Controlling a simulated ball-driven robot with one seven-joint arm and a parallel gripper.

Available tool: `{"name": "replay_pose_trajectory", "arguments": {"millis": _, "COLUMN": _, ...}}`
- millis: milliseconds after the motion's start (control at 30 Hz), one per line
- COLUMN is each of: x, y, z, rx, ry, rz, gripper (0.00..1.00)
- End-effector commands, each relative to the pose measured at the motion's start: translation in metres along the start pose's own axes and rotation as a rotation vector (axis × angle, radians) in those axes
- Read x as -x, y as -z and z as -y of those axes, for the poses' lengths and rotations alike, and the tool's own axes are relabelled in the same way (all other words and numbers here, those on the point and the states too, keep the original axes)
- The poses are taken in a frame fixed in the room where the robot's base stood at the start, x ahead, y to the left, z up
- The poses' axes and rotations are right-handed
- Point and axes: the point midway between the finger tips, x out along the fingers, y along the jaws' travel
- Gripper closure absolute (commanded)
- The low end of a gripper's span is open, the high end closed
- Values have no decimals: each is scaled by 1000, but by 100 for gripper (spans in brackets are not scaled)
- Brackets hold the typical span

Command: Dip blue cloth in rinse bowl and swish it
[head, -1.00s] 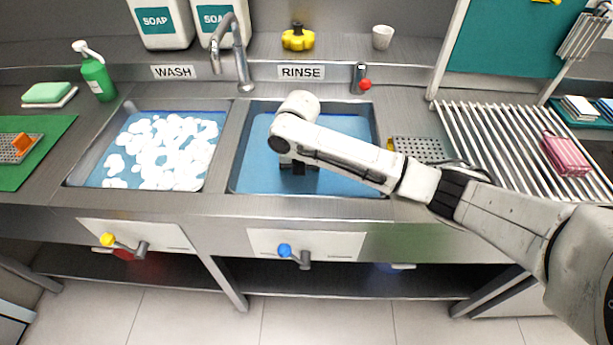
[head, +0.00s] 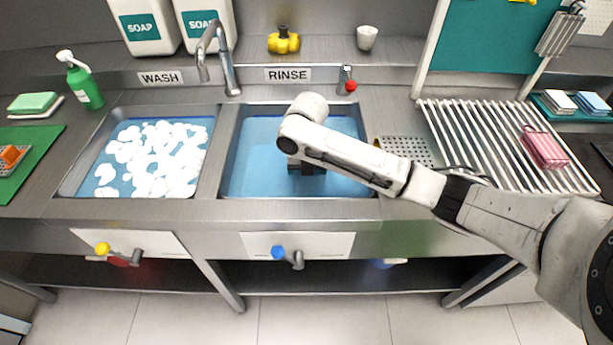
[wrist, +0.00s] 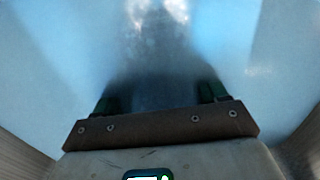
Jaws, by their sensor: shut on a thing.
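The rinse bowl (head: 240,165) is the right-hand steel basin under the RINSE label, filled with blue water. My gripper (head: 305,168) points down into it, right of its middle, with its fingers at or in the water. In the wrist view, its dark green fingers (wrist: 160,98) stand apart with a hazy grey-blue patch between them. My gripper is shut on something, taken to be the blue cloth. The cloth's outline cannot be told from the blue water, and my wrist hides this spot in the head view.
The wash basin (head: 152,160) with white suds lies to the left. A tap (head: 228,75) stands behind the divider, and a red-knobbed fitting (head: 348,82) at the back.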

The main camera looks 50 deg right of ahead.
Motion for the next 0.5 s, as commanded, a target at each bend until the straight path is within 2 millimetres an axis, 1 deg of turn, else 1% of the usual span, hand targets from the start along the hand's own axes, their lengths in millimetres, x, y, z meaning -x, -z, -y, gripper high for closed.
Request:
{"name": "replay_pose_trajectory", "arguments": {"millis": 33, "x": 12, "y": 0, "z": 0, "rx": 0, "ry": -1, "rz": 1, "gripper": 53}}
{"name": "replay_pose_trajectory", "arguments": {"millis": 100, "x": 22, "y": 0, "z": 0, "rx": 0, "ry": 0, "rz": 1, "gripper": 53}}
{"name": "replay_pose_trajectory", "arguments": {"millis": 500, "x": 72, "y": 0, "z": 0, "rx": 0, "ry": -1, "rz": 1, "gripper": 53}}
